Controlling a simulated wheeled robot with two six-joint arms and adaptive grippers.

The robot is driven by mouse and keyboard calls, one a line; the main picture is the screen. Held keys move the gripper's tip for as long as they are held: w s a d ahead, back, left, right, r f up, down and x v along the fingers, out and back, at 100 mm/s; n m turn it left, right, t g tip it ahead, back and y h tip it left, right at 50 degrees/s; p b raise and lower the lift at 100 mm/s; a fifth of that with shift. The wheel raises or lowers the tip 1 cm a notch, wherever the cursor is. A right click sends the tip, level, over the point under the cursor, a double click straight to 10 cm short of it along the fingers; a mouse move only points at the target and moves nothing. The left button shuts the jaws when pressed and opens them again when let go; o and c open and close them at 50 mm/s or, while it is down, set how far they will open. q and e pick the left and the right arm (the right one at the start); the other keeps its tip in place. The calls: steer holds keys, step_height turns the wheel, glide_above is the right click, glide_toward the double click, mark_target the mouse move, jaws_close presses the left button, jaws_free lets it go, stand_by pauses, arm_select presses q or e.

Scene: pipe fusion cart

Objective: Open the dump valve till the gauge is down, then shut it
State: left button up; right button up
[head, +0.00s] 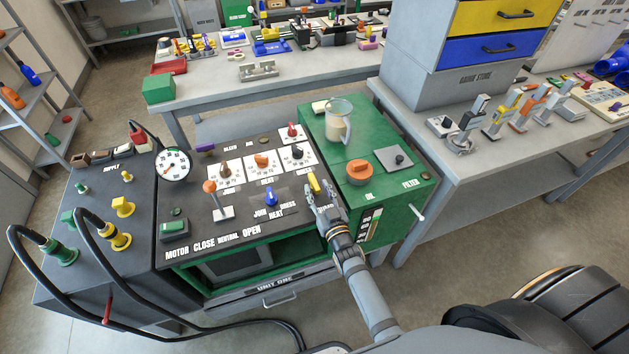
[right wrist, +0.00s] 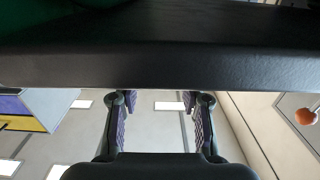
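The control panel (head: 185,236) is the dark sloped top of the cart. A yellow handle (head: 314,183) stands at its right edge, and the lettering beside it is partly covered by my gripper; I take it for the dump valve. The round white gauge (head: 174,165) stands at the panel's back left; its reading is too small to tell. My right gripper (head: 320,190) is at the yellow handle, fingers apart. In the right wrist view its open fingers (right wrist: 158,100) reach a dark panel edge (right wrist: 160,65); the handle is hidden there. My left gripper is out of view.
A blue knob (head: 270,197), an orange-topped lever (head: 211,188) and several dials crowd the panel. A green oil unit (head: 395,190) with a clear jug (head: 338,120) adjoins on the right. Black hoses (head: 40,285) loop at the left.

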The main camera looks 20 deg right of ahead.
mark_target(314, 181)
steer(key=w, duration=0.3)
steer(key=shift+w, duration=0.45)
steer(key=shift+c, duration=0.3)
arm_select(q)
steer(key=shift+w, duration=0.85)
arm_select(e)
jaws_close()
